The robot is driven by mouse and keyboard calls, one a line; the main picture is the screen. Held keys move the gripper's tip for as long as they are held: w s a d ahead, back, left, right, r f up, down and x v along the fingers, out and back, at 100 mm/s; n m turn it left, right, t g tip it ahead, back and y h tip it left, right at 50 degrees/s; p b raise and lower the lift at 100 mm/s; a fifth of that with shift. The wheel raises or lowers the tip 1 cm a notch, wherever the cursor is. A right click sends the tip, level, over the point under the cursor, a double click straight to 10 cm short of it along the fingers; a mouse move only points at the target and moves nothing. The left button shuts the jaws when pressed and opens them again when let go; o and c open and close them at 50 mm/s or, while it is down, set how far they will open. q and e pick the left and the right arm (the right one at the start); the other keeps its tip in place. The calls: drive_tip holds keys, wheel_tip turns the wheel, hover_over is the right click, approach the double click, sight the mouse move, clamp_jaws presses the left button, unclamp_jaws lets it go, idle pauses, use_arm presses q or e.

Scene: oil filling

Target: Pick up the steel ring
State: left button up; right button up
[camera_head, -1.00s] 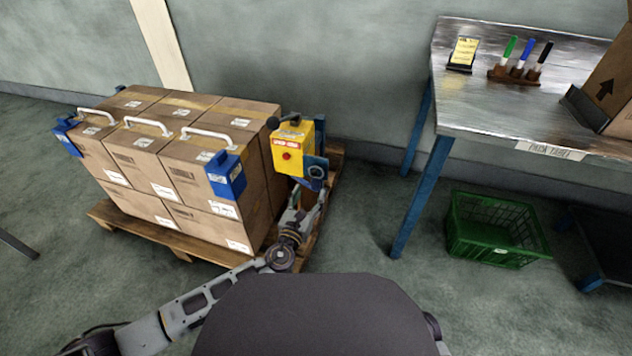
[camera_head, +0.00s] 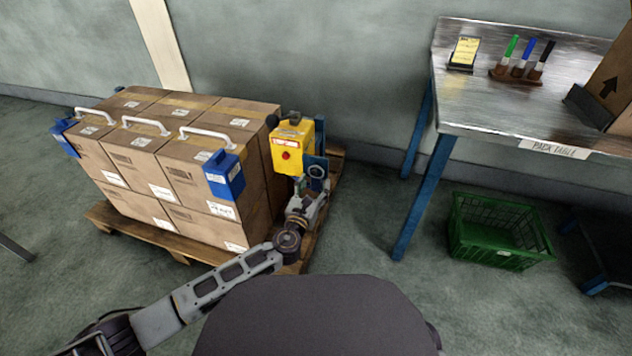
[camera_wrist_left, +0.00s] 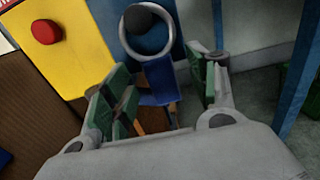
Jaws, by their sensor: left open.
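The steel ring (camera_wrist_left: 148,57) is a thin grey band around a dark round knob, in front of a blue upright plate (camera_wrist_left: 173,35). In the head view the ring (camera_head: 316,172) is small, on the blue part right of the yellow box. My left gripper (camera_wrist_left: 162,90) is open with green-padded fingers, and nothing shows held between them. In the wrist view the ring lies beyond the fingertips, apart from them. In the head view my left gripper (camera_head: 308,194) is just below the ring. My right gripper is out of view.
A yellow box (camera_head: 291,147) with a red button stands left of the ring, by stacked cartons (camera_head: 175,180) on a wooden pallet (camera_head: 150,243). A blue bracket (camera_wrist_left: 160,78) sits below the ring. The pack table (camera_head: 470,105) and green crate (camera_head: 500,232) are at right.

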use_arm(q)
drive_tip(key=c, duration=1.2)
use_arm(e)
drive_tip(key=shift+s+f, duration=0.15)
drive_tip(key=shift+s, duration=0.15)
use_arm(q)
drive_tip(key=shift+r, duration=0.2)
drive_tip(key=shift+r+p, duration=0.6)
drive_tip(key=shift+r, duration=0.05)
drive_tip(key=shift+p+v, duration=1.95)
drive_tip(key=shift+v, duration=7.05)
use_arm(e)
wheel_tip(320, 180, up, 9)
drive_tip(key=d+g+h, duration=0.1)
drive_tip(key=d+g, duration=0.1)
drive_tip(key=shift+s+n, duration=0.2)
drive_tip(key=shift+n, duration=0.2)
